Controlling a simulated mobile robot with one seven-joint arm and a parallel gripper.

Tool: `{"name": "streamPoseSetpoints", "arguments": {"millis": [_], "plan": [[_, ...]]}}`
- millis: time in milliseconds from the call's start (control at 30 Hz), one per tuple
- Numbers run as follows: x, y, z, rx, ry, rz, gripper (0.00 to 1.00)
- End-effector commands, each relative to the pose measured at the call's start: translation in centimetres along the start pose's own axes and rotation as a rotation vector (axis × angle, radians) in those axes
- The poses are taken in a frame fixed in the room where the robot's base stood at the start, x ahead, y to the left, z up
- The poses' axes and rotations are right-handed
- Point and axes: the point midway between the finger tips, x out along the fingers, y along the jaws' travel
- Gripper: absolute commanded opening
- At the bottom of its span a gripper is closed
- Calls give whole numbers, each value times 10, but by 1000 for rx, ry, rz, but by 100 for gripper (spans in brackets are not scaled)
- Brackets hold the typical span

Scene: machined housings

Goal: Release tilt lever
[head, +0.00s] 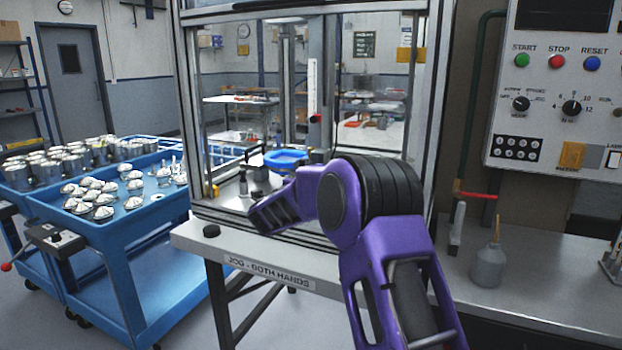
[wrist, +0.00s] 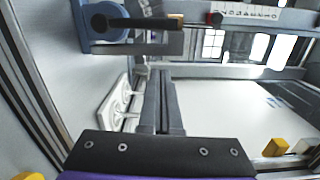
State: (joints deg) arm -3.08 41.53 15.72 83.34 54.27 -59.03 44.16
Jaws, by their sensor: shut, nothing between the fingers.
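In the wrist view my gripper (wrist: 158,75) is shut and empty, its two dark fingers side by side. A black bar-like handle (wrist: 150,23) extends from a round blue mount (wrist: 101,25) beyond the fingertips, apart from them. It looks like a lever, but I cannot tell for sure that it is the tilt lever. In the head view my purple arm reaches into the framed enclosure (head: 188,100), and the fingers cannot be made out there.
A white fixture plate (wrist: 113,102) lies left of the fingers. The enclosure's frame posts and front sill (head: 285,232) stand close around my arm. A control panel (head: 560,90) and an oil can (head: 488,262) are at right. A blue cart (head: 130,215) with metal parts is at left.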

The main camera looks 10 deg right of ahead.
Motion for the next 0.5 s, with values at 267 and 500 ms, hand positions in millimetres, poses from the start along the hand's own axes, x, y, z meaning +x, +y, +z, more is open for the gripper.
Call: {"name": "streamPoseSetpoints", "arguments": {"millis": [267,500], "plan": [[-44,-1,0,0,0,-1,0],[-53,0,0,0,1,-1,0]]}}
